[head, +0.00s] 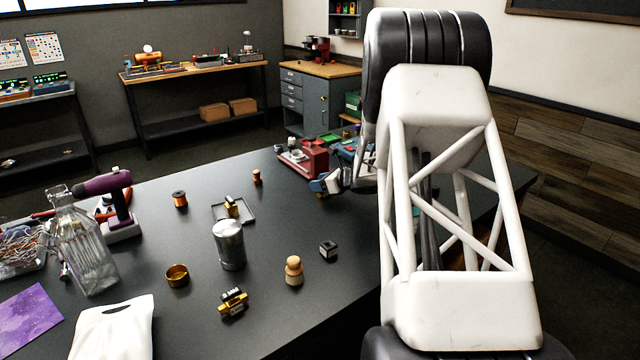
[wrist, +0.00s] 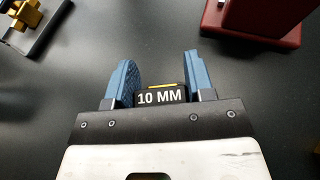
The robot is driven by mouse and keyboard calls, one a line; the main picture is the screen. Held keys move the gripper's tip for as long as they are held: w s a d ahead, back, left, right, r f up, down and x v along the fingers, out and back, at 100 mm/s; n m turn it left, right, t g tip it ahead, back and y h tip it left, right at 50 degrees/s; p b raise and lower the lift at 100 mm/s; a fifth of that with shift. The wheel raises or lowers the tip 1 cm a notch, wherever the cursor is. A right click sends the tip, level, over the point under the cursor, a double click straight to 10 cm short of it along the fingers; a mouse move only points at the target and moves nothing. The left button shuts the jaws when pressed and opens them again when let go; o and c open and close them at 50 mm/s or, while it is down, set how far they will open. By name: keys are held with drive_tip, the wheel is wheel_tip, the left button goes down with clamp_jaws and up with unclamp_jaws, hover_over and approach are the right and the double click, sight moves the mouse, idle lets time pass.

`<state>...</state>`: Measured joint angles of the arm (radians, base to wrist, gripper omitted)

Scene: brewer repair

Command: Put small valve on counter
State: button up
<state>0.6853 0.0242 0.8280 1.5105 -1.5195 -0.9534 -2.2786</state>
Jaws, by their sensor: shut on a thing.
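My gripper (wrist: 160,85) is shut on a small black valve (wrist: 160,97) marked "10 MM", with a yellow strip along its top edge. The blue fingers stand on either side of it. In the head view my gripper (head: 325,186) is low over the black counter (head: 200,255), beside the red machine; the held valve is too small there to make out clearly. I cannot tell whether the valve touches the counter. A yellow and black valve (head: 233,303) lies on the counter near the front.
The red machine (head: 304,158) stands just beyond my gripper. A metal canister (head: 229,245), wooden figure (head: 294,270), dark small block (head: 328,249), brass ring (head: 177,275) and copper spool (head: 180,198) are spread about. The counter just left of my gripper is clear.

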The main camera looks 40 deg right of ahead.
drive_tip(key=shift+f, duration=0.1)
drive_tip(key=o, duration=1)
drive_tip(key=shift+s, duration=0.1)
drive_tip(key=v, duration=1.2)
drive_tip(key=shift+r, duration=0.2)
